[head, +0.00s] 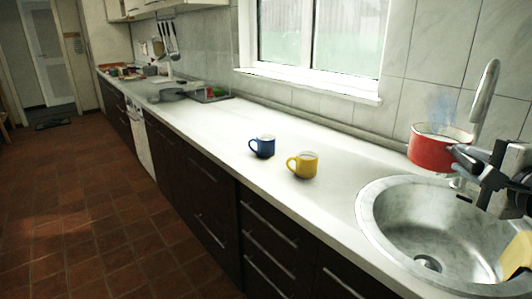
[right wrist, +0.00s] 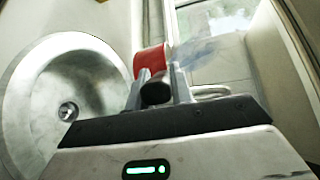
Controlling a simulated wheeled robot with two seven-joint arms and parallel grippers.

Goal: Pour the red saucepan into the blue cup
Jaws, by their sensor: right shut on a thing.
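The red saucepan (head: 434,153) is in the air above the back edge of the sink, looking about level, with faint steam over it. My right gripper (head: 466,157) is shut on its handle from the right. In the right wrist view the red saucepan (right wrist: 149,60) shows beyond the fingers, with the dark handle between the fingers of my right gripper (right wrist: 158,88). The blue cup (head: 263,147) stands upright on the white counter, left of the yellow cup and well left of the pan. My left gripper is not in view.
The yellow cup (head: 304,165) stands just right of the blue one. The round sink (head: 372,212) and tall tap (head: 487,88) are at the right, the tap close behind the pan. A yellow cloth-like thing (head: 517,254) is at the sink's right.

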